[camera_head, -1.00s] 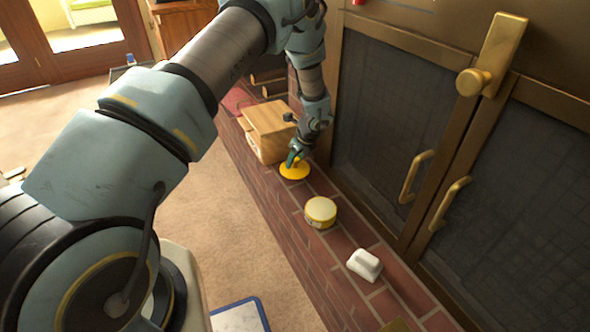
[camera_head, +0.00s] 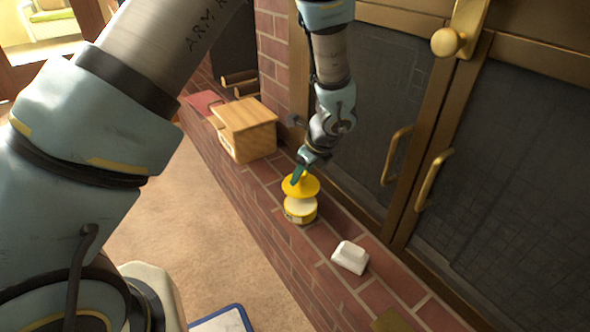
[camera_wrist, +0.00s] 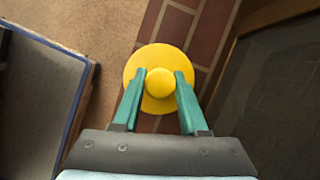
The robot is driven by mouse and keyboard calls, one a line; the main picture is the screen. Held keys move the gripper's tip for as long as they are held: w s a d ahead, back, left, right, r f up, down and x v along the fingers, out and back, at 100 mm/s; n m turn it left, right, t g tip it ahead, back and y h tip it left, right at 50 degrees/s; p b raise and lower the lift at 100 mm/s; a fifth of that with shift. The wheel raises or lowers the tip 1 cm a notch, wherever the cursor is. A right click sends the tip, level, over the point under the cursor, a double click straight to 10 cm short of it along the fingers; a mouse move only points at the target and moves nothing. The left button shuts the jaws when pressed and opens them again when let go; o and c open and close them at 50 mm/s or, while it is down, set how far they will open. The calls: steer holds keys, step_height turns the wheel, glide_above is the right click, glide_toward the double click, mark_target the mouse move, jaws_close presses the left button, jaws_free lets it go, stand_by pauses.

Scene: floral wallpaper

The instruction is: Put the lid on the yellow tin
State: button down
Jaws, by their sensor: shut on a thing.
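The yellow lid (camera_head: 301,188) is a round disc with a knob on top. My gripper (camera_head: 300,170) is shut on the lid's knob. In the wrist view the green fingers of my gripper (camera_wrist: 159,88) sit on either side of the knob, and the yellow lid (camera_wrist: 147,65) spreads out below them. The yellow tin (camera_head: 299,212), with a pale top, stands upright on the brick ledge. The lid is above the tin, with the pale top showing between them, so they look apart. In the wrist view the tin is hidden behind the lid.
A wooden box (camera_head: 246,130) stands on the brick ledge (camera_head: 330,292) to the left. A white object (camera_head: 350,257) lies on the ledge to the right of the tin. A blue-edged tray (camera_head: 224,321) is on the floor.

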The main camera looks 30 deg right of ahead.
mark_target(303, 182)
steer(key=shift+f+b, duration=2)
steer(key=shift+f, duration=0.15)
steer(key=shift+f+b, duration=0.5)
steer(key=shift+f, duration=0.5)
steer(key=shift+p, duration=0.5)
steer(key=shift+f+p, duration=0.15)
steer(key=shift+p, duration=0.15)
stand_by(0.4)
jaws_free()
stand_by(0.5)
steer(key=shift+r+p, duration=3.3)
steer(key=shift+r, duration=0.25)
